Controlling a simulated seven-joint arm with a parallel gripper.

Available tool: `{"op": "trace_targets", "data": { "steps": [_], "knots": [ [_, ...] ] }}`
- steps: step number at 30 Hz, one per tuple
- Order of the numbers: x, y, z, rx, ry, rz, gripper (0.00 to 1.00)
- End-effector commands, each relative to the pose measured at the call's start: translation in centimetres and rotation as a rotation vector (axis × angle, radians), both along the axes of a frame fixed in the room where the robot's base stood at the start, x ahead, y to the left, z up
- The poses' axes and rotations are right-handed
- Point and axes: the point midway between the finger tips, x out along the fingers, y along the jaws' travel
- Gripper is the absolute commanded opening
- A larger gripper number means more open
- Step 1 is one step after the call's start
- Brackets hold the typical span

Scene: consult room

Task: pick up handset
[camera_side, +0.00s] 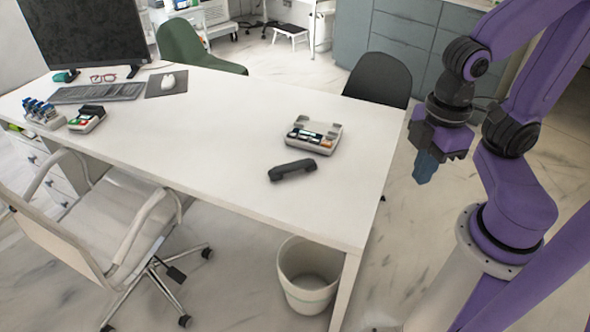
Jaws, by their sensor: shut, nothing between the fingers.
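A dark grey handset (292,169) lies flat on the white desk (230,130), near the desk's right end. Nothing hides the handset in this view.
A monitor, keyboard (97,92), mouse (168,82), glasses and a small device (87,119) stand at the desk's left. A dark chair (379,79) stands behind the right end. A bin (308,275) stands below the front edge.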

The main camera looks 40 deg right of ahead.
Motion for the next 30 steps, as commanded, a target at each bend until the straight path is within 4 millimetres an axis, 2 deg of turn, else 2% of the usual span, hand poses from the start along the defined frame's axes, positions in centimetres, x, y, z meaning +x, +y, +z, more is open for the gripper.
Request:
{"op": "trace_targets", "data": {
  "steps": [2, 6, 8, 17, 20, 23, 30],
  "knots": [
    [0.0, 0.0, 0.0, 0.000, 0.000, 0.000, 0.00],
    [0.0, 0.0, 0.0, 0.000, 0.000, 0.000, 0.46],
    [0.0, 0.0, 0.0, 0.000, 0.000, 0.000, 0.64],
    [0.1, 0.1, 0.0, 0.000, 0.000, 0.000, 0.64],
    [1.0, 0.6, 0.1, -0.005, -0.002, -0.001, 0.64],
    [3.0, 1.6, 0.2, -0.016, -0.003, 0.000, 0.64],
    [10.9, 4.4, 0.0, -0.054, -0.008, 0.016, 0.64]
  ]
}}
